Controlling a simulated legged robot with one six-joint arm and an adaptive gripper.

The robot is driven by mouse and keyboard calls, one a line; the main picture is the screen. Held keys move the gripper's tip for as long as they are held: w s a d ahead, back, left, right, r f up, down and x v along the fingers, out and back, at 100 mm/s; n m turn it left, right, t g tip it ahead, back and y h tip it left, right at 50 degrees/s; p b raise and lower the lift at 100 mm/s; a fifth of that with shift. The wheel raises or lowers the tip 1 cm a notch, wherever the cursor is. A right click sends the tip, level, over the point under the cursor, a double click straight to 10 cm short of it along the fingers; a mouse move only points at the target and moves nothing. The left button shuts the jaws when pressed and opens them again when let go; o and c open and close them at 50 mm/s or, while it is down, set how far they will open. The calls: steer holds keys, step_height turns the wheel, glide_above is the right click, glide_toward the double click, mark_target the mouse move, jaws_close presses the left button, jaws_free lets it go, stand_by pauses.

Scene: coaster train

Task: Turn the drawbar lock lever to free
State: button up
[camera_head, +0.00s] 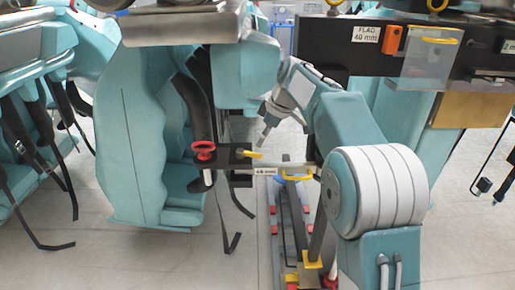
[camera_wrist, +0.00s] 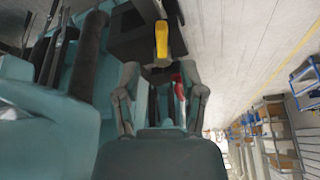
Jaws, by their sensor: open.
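A short yellow lever (camera_head: 250,154) sticks out from a black plate (camera_head: 232,162) beside the seat. It also shows in the wrist view (camera_wrist: 161,40), pointing toward my gripper. No readable label tells whether this is the drawbar lock lever. A red round knob (camera_head: 203,150) stands at the plate's left end. My gripper (camera_head: 265,138) is just above and right of the lever in the head view. In the wrist view my gripper (camera_wrist: 161,82) is open, with its fingers apart and the lever beyond them. A red part (camera_wrist: 179,90) shows between the fingers; contact cannot be told.
A pale bar with a small label (camera_head: 265,171) runs right from the plate, near a yellow handle (camera_head: 298,178). Teal seats (camera_head: 145,150) with hanging black straps stand left. A dark board (camera_head: 400,45) with tagged parts is at upper right. Floor lies open at lower left.

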steer(key=w+v, duration=0.1)
steer(key=v, duration=0.5)
steer(key=shift+s+r, duration=0.3)
steer(key=shift+s, duration=0.2)
steer(key=shift+d, duration=0.15)
steer(key=s+d+m+t+h, duration=0.15)
steer(key=s+m, duration=0.25)
steer(key=s, duration=0.6)
steer(key=s+d+m+t+h, duration=0.1)
steer(key=s+d+m, duration=0.25)
steer(key=s, duration=0.65)
steer(key=s+d+f+m+h, duration=0.1)
steer(key=s+f+m, duration=0.2)
steer(key=s+f, duration=0.2)
steer(key=s+d+f+m+t, duration=0.1)
steer(key=s+f, duration=0.4)
steer(key=s, duration=0.5)
steer(key=shift+s+d+m+h, duration=0.35)
steer(key=shift+d+m, duration=0.1)
steer(key=shift+m, duration=0.7)
